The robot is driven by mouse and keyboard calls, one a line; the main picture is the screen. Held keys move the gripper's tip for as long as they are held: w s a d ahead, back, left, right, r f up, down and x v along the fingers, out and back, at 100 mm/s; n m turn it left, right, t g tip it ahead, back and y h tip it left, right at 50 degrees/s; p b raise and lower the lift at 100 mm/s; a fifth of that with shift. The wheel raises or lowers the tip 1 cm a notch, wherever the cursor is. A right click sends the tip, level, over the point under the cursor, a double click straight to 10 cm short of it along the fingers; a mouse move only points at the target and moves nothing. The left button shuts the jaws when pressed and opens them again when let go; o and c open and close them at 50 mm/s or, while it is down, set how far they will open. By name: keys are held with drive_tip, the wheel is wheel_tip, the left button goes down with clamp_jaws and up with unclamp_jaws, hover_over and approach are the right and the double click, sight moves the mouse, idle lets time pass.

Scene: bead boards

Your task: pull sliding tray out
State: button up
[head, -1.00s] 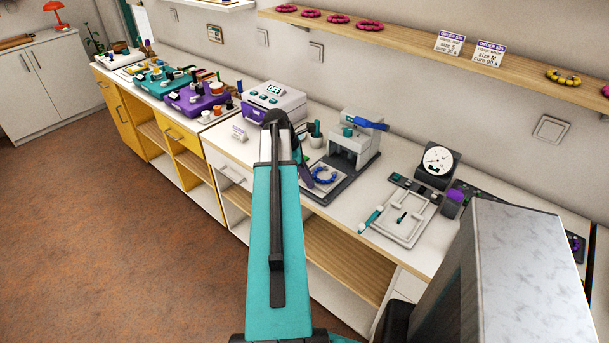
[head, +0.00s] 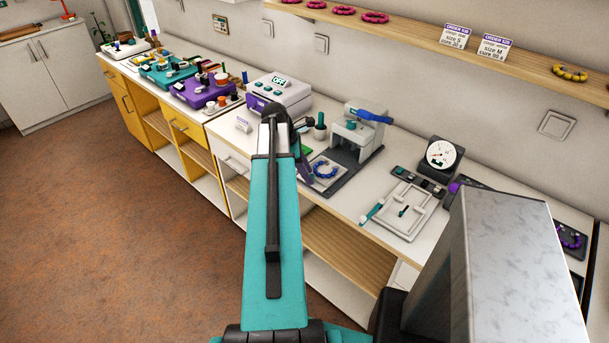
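A grey and white press (head: 355,134) with a blue lever stands on the white counter. A pale sliding tray (head: 318,183) with a ring of blue beads (head: 325,170) on it lies at the front left of the press, on a dark base. My gripper (head: 304,168) is at the left edge of this tray, beyond the end of my teal arm. Only a small dark part of it shows beside the arm. Its fingertips are too small and hidden to tell whether they touch the tray or are open or shut.
A dial gauge (head: 440,155) and a white frame board (head: 404,210) are to the right. A wooden shelf (head: 420,45) runs above. The brown floor (head: 100,230) is clear.

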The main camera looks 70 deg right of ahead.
drive_tip(key=shift+r, duration=0.15)
drive_tip(key=shift+v, duration=0.8)
drive_tip(key=b+v, duration=0.2)
drive_tip(key=v, duration=1)
drive_tip(key=shift+w, duration=0.1)
